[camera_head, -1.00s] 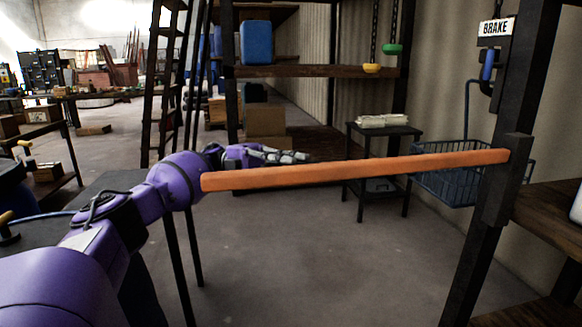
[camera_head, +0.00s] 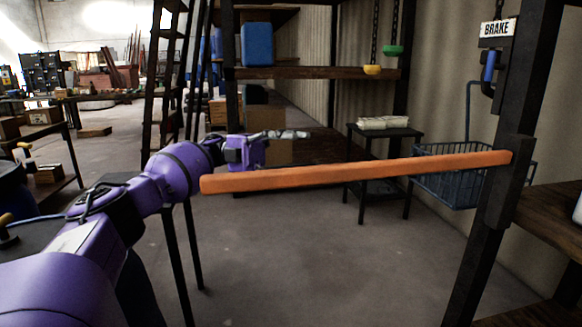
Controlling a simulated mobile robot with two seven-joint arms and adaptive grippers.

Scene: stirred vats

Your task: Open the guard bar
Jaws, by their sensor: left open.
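The guard bar (camera_head: 360,172) is a long orange bar. It runs nearly level across the middle of the view, from its free-looking left end to a dark upright post (camera_head: 505,185) at the right. My left arm comes in from the left. My left gripper (camera_head: 296,134) is open and empty, pointing right, and appears just above and beyond the left part of the bar. I see no contact between the fingers and the bar. My right gripper is not in view.
A brake sign (camera_head: 497,28) with a blue-handled lever (camera_head: 489,66) hangs at the upper right. A dark ladder (camera_head: 165,80) is at the left.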

